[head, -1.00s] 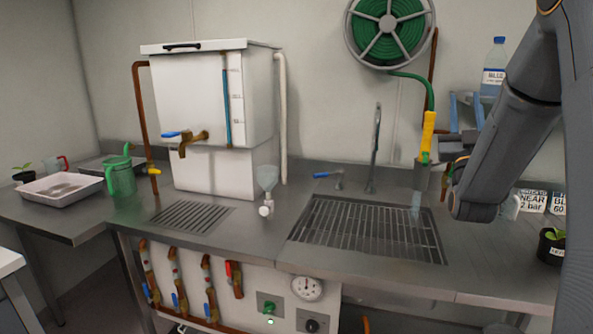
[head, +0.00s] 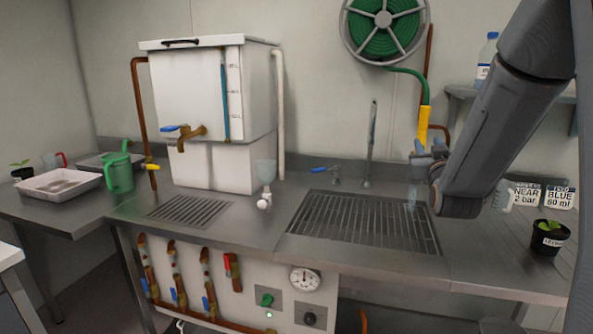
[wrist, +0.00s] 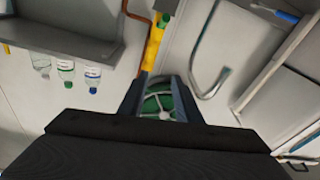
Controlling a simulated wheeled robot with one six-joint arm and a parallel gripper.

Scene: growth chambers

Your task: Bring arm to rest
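My gripper (head: 425,155) is in the head view at the right, raised above the right end of the sink grate (head: 365,222), in front of the back wall. In the wrist view, its two fingers (wrist: 158,103) stand apart, with the green hose reel (wrist: 158,105) showing through the gap. I see nothing held between them. The yellow hose handle (head: 424,125) hangs from the reel just above and behind the fingers in the head view. It also shows in the wrist view (wrist: 154,48), beyond the fingertips. My arm reaches in from the upper right.
A tap (head: 371,145) rises behind the grate. A wall shelf (head: 465,92) with a bottle (head: 488,60) is at the right. A potted seedling (head: 549,240) and label cards (head: 559,197) stand on the right counter. A white tank (head: 210,100) and green jug (head: 119,172) are left.

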